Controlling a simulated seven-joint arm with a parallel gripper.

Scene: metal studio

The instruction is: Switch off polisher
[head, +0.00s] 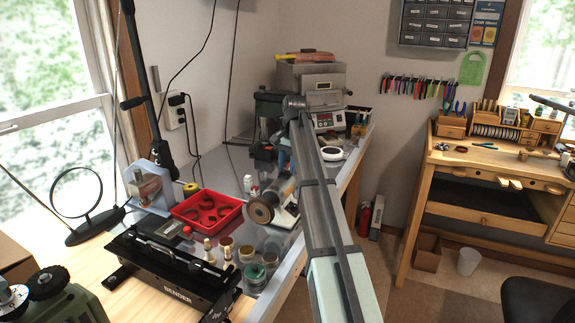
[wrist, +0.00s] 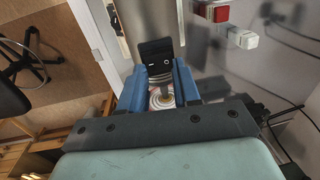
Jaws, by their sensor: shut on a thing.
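The polisher shows in the head view as a motor body (head: 283,194) with a round brown wheel (head: 261,208) on the bench, left of my arm. My gripper (head: 283,158) is just above and behind it there, largely hidden by my arm. In the wrist view the two blue fingers of my gripper (wrist: 161,76) stand either side of a small black switch piece (wrist: 155,50) with a dash and a circle marked on it. The fingers are shut on it. A silvery metal surface lies behind it. The exact contact is hidden, and I cannot tell the switch's position.
A black bender (head: 165,269) lies in front. A white roll (head: 331,154) is right of my arm.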

